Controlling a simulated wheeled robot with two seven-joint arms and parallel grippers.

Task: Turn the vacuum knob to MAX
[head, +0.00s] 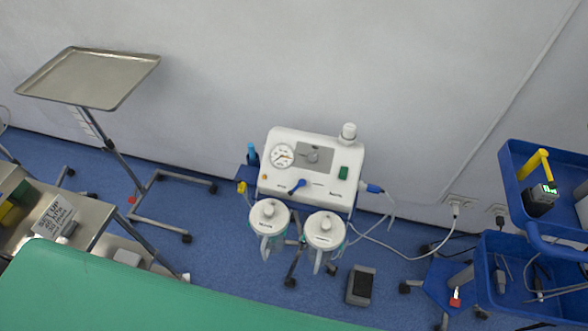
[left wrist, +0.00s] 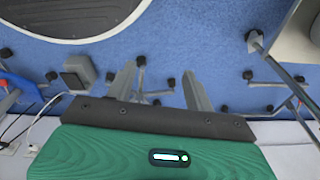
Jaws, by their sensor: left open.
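The white vacuum unit (head: 330,184) stands on a wheeled stand near the wall in the head view. The knob's setting and labels are too small to read. Two lidded jars (head: 268,217) hang at the unit's front. My left gripper (left wrist: 158,82) shows only in the left wrist view, its two grey fingers apart with nothing between them, over the blue floor. The knob does not show in that view. My right gripper is in neither view.
A green-covered table (head: 120,290) fills the lower left foreground. A steel tray stand (head: 90,78) is at back left, a blue trolley (head: 512,190) at right. A foot pedal (head: 361,285) and cables lie on the floor right of the unit.

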